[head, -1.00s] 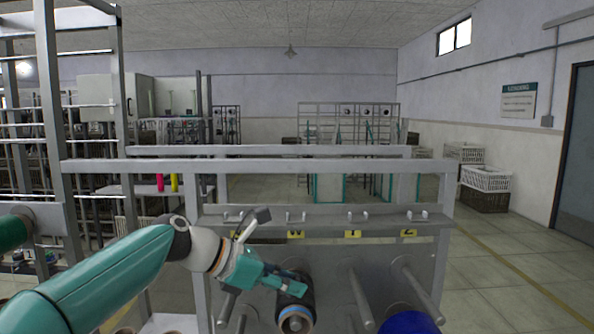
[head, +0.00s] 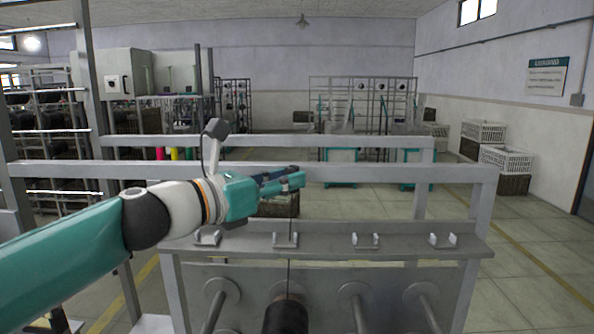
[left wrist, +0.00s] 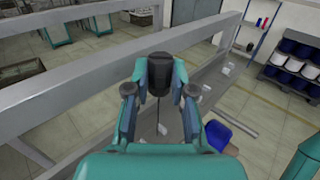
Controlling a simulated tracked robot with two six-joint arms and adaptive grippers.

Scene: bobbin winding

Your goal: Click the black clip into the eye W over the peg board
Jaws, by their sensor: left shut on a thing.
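My left gripper (head: 290,182) is shut on the black clip (left wrist: 160,72), which shows between the fingertips in the left wrist view. In the head view the fingers mostly hide the clip. A thin dark thread runs down from the fingertips to a black bobbin (head: 287,316) on a peg. The eye W (head: 286,240) is the second metal bracket from the left on the ledge over the peg board (head: 330,277). The gripper is above this eye, apart from it. The letter labels do not show now. My right gripper is not in view.
Other eyes stand on the ledge, to the left (head: 207,238) and right (head: 366,241). A grey rail (head: 400,173) crosses behind the gripper. Bare pegs (head: 355,305) stick out below. A blue bobbin (left wrist: 217,137) shows in the left wrist view.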

